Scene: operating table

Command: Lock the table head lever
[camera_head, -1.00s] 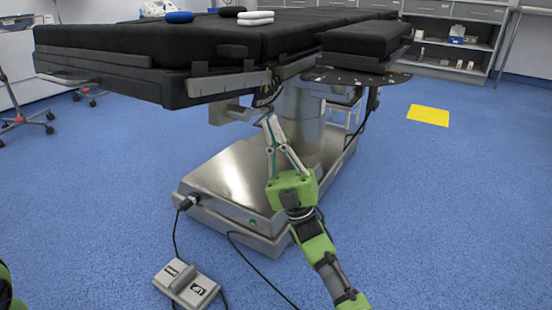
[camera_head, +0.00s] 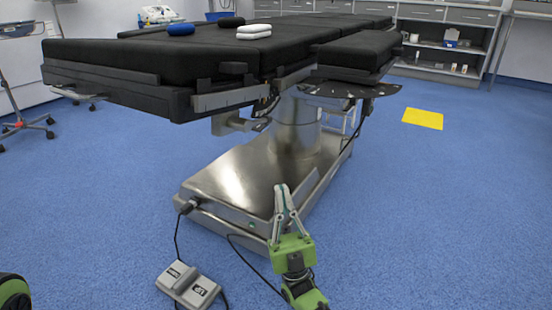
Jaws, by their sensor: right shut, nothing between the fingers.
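The operating table (camera_head: 110,54) with black pads stands on a shiny metal column and base. Its head section (camera_head: 355,48) is at the right end, above a dark plate (camera_head: 350,89). I cannot single out the head lever for sure; small metal fittings (camera_head: 262,108) show under the side rail near the column. My right gripper (camera_head: 283,192) is shut and empty, pointing up in front of the metal base, below and apart from those fittings. Of my left arm only a green and black part shows at the lower left edge; its gripper is out of view.
A grey foot pedal (camera_head: 188,285) with cables lies on the floor in front of the base. A yellow floor mark (camera_head: 422,118) and shelves (camera_head: 445,55) are at the right. Blue and white pads lie on the table.

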